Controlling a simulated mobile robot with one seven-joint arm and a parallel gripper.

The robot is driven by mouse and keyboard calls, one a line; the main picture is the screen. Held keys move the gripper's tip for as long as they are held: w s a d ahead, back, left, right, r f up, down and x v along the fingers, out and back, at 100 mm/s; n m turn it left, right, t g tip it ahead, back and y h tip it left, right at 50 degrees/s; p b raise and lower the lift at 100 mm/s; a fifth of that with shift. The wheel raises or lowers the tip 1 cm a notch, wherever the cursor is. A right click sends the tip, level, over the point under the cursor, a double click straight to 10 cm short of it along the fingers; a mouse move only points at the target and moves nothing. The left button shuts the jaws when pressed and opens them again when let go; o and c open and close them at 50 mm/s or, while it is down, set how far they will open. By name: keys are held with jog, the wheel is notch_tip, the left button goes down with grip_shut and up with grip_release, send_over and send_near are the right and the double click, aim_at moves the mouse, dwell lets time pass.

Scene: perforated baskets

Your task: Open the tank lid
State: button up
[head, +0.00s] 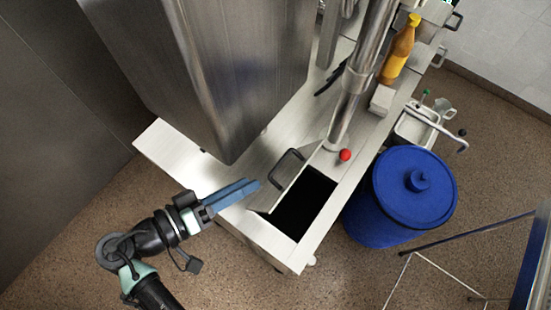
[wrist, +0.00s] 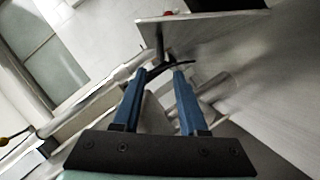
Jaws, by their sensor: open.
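The tank lid (head: 270,197) is a grey metal panel with a dark bar handle (head: 288,155), at the centre of the head view. It stands tilted up along the left side of a dark rectangular tank opening (head: 305,203). In the wrist view the lid (wrist: 205,17) shows nearly edge-on at the top, with its handle (wrist: 177,65) just at my fingertips. My gripper (head: 255,184) has blue fingers and comes in from the left, close to the lid. It is open in the wrist view (wrist: 161,73). Whether a finger touches the handle I cannot tell.
A large metal housing (head: 200,70) stands close behind my gripper. A red ball knob (head: 345,155) and a shiny post (head: 352,95) are beside the opening. A blue lidded bin (head: 412,190) stands right of the counter. A yellow-brown bottle (head: 400,52) stands farther back.

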aim_at(276, 167)
jog(key=p+x, duration=0.2)
jog(key=x, duration=0.5)
jog(key=shift+w+d, duration=0.2)
jog(key=shift+d, duration=0.1)
jog(key=shift+w+d+f, duration=0.3)
jog(key=shift+w+d, duration=0.05)
jog(key=shift+w, duration=0.05)
grip_shut()
dwell(0.7)
